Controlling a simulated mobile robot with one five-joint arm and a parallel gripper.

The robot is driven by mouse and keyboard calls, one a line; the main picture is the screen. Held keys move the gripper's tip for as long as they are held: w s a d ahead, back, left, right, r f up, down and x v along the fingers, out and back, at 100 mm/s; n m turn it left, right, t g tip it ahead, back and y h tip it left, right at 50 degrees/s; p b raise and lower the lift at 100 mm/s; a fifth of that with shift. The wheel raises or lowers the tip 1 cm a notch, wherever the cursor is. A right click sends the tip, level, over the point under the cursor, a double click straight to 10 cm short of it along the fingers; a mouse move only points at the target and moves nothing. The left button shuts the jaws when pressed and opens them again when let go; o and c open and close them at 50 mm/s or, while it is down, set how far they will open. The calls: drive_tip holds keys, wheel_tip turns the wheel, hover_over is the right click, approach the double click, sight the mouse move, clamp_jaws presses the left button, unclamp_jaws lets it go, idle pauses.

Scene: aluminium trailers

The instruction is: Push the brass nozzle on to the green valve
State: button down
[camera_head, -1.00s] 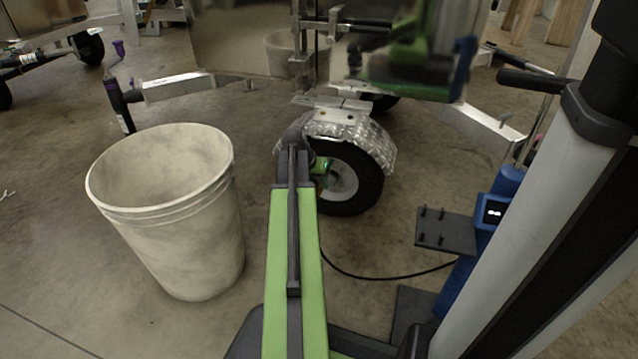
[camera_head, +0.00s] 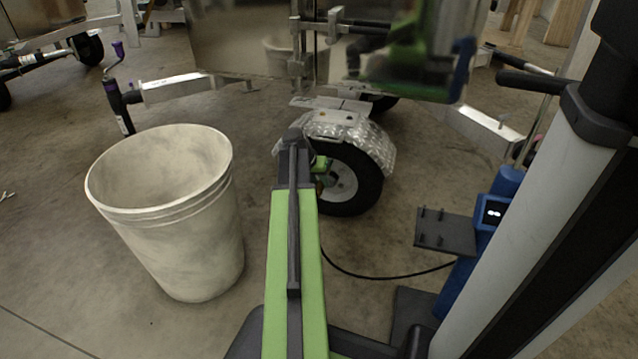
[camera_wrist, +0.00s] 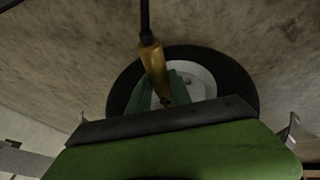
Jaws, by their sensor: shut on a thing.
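The brass nozzle (camera_wrist: 153,62) shows in the wrist view as a tapered gold body with a black hose at its upper end. My gripper (camera_wrist: 163,90) has green fingers closed around the nozzle's lower part, in front of the wheel's pale hub. The nozzle's dark tip shows between the fingers. In the head view my gripper (camera_head: 320,168) is partly hidden behind my arm, beside the wheel's left side. I cannot make out the green valve apart from my green fingers, nor whether the nozzle touches it.
The trailer wheel (camera_head: 352,195) sits under a diamond-plate fender (camera_head: 350,130). A large pale bucket (camera_head: 185,235) stands left of my arm. A black hose (camera_head: 385,276) runs from near the wheel to a blue pump (camera_head: 465,255) on the right. Floor between bucket and arm is clear.

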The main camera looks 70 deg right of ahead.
drive_tip(key=shift+d, duration=1)
drive_tip(key=c, duration=1.1)
unclamp_jaws()
drive_tip(key=shift+w+r, duration=0.1)
drive_tip(key=p+v, duration=1.5)
drive_tip(key=v, duration=0.2)
drive_tip(key=shift+p, duration=0.4)
drive_tip(key=shift+a, duration=0.15)
